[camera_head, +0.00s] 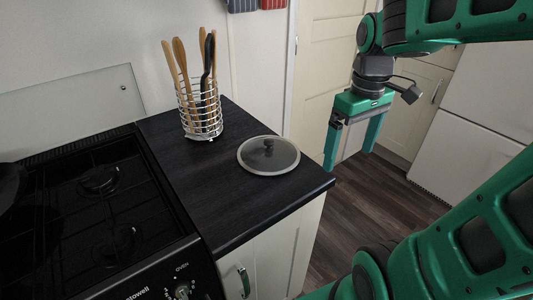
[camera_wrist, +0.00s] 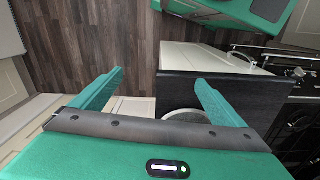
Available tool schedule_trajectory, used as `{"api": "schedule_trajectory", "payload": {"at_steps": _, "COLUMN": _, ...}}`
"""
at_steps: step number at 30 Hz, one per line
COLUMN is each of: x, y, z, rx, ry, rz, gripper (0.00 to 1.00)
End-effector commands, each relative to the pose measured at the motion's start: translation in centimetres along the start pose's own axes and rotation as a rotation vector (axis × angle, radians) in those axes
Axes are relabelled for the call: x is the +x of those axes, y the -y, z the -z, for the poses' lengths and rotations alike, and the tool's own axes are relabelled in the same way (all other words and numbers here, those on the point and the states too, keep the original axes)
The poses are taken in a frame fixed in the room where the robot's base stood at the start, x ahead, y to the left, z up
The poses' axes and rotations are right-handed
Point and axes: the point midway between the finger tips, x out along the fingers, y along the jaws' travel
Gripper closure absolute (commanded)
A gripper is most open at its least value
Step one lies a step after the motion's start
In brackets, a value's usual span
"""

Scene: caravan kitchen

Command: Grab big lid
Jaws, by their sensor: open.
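The big lid (camera_head: 254,160) is a round glass lid with a grey rim and a dark central knob. It lies flat on the dark worktop (camera_head: 240,218), near its right front part. In the wrist view only part of the lid (camera_wrist: 184,115) shows, mostly hidden behind my gripper. My gripper (camera_head: 350,158) is open and empty. It hangs fingers-down to the right of the lid, apart from it, beyond the worktop's right edge. In the wrist view its two green fingers (camera_wrist: 158,80) are spread wide.
A wire utensil holder (camera_head: 203,118) with wooden and black utensils stands behind the lid, slightly left. A black gas hob (camera_head: 90,215) adjoins the worktop on the left. The worktop in front of the lid is clear. A cream door (camera_head: 322,60) and floor lie beyond the right edge.

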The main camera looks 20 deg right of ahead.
Motion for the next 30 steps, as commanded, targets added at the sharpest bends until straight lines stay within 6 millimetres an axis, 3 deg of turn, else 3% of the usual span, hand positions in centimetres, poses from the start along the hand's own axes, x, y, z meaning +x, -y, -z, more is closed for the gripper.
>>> {"api": "schedule_trajectory", "payload": {"at_steps": 1, "x": -0.7, "y": 0.6, "z": 2.7, "rx": -0.161, "ry": 0.001, "rz": 0.005, "gripper": 0.06}}
{"api": "schedule_trajectory", "payload": {"at_steps": 6, "x": -2.7, "y": 3.9, "z": 10.7, "rx": -0.730, "ry": -0.018, "rz": 0.036, "gripper": 0.06}}
{"api": "schedule_trajectory", "payload": {"at_steps": 12, "x": -4.0, "y": 7.9, "z": 17.1, "rx": -1.253, "ry": -0.059, "rz": 0.076, "gripper": 0.06}}
{"api": "schedule_trajectory", "payload": {"at_steps": 19, "x": -4.1, "y": 9.7, "z": 19.4, "rx": -1.474, "ry": -0.086, "rz": 0.093, "gripper": 0.06}}
{"api": "schedule_trajectory", "payload": {"at_steps": 30, "x": 0.6, "y": 10.1, "z": 19.3, "rx": -1.474, "ry": -0.084, "rz": 0.094, "gripper": 0.06}}
